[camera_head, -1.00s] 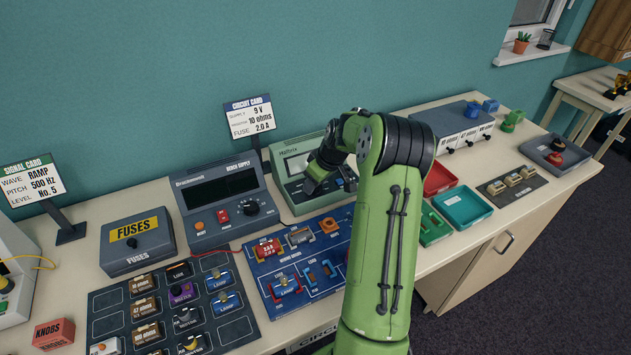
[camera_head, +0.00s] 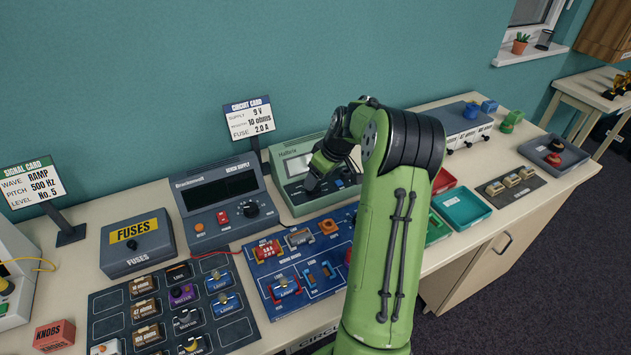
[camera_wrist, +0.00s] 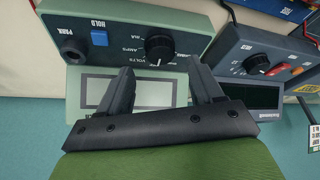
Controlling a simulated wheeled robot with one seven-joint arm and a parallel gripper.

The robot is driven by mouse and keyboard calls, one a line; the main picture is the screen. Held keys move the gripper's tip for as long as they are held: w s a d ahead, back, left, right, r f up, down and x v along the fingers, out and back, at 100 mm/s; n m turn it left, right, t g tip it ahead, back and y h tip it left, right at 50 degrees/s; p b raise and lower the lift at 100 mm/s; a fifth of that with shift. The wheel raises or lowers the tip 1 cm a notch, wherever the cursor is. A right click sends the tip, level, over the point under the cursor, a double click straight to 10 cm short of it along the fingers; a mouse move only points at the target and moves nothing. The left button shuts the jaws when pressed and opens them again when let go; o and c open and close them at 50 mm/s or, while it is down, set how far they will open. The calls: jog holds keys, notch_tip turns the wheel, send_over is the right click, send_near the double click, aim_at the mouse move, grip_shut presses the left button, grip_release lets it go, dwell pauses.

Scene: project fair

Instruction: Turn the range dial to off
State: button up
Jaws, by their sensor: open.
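The green Haltrix meter (camera_head: 283,178) stands against the wall, partly behind my arm. Its range dial (camera_wrist: 160,47) is a round black knob, seen in the wrist view with VOLTS, AMPS and mA printed around it. A light mark on the knob is on the side toward VOLTS; I cannot read an off label. My gripper (camera_wrist: 160,73) is open and empty, its two dark fingers reaching over the meter's display, with the dial just beyond and between the fingertips. No contact shows. In the head view my gripper (camera_head: 318,179) hangs over the meter's front and hides the dial.
The meter has a blue HOLD button (camera_wrist: 99,38) and a PARK post (camera_wrist: 74,49) beside the dial. The bench supply (camera_head: 222,200) stands close on the left. The blue wiring board (camera_head: 300,262) lies in front, and trays (camera_head: 467,207) lie to the right.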

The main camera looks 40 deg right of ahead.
jog(key=p+v, duration=0.1)
jog(key=v, duration=1)
jog(key=shift+r, duration=0.15)
jog(key=shift+s, duration=0.15)
